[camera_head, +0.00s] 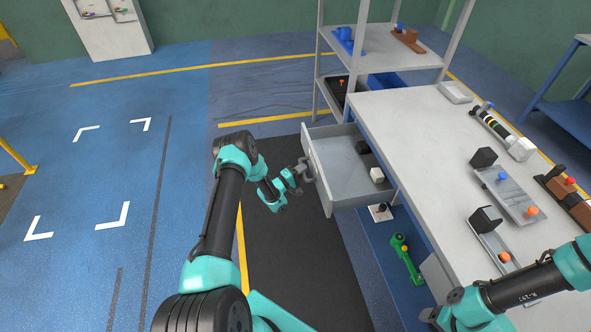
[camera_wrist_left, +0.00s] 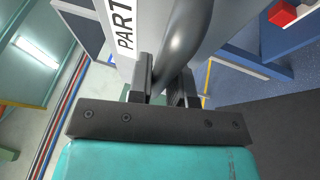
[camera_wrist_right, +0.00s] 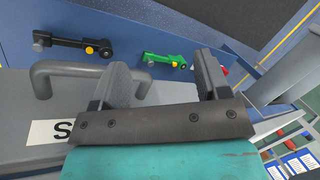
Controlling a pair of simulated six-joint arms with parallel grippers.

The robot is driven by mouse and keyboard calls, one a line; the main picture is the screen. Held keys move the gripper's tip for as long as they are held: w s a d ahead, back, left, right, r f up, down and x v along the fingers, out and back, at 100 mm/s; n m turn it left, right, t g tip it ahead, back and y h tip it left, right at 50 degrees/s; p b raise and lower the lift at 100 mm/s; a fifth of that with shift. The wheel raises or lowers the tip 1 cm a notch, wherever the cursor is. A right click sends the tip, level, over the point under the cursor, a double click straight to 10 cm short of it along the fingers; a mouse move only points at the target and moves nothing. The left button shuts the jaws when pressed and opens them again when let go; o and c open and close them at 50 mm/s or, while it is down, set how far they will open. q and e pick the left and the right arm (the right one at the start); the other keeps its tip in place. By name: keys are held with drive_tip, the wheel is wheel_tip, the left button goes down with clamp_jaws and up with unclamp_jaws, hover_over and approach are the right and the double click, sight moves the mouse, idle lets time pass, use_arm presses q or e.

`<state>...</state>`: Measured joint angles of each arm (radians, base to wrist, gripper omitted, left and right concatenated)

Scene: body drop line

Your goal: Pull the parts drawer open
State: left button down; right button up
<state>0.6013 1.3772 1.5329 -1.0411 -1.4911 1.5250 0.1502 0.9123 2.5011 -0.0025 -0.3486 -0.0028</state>
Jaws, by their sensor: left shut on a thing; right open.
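The grey parts drawer (camera_head: 346,190) stands pulled out from under the left side of the workbench in the head view. A black block and a white block lie in it. My left gripper (camera_head: 303,170) is at the drawer's front face. In the left wrist view its fingers (camera_wrist_left: 166,88) are shut on the curved grey drawer handle (camera_wrist_left: 185,40), beside a label reading "PART" (camera_wrist_left: 124,25). My right gripper (camera_wrist_right: 158,82) is open in the right wrist view. A second grey handle (camera_wrist_right: 75,72) lies beyond its left finger, on a front with a partly hidden label.
The workbench top (camera_head: 400,135) carries several fixtures and parts. A green tool (camera_head: 405,258) lies on the blue lower shelf, which also shows in the right wrist view. A shelf rack (camera_head: 385,62) stands behind. The dark floor mat left of the drawer is clear.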

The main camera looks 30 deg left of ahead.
idle(0.3)
use_arm(q)
drive_tip(key=c, duration=1.1)
unclamp_jaws()
drive_tip(key=shift+o, duration=0.2)
drive_tip(key=shift+s, duration=0.1)
drive_tip(key=v, duration=1.7)
drive_tip(key=shift+s+a+f, duration=0.1)
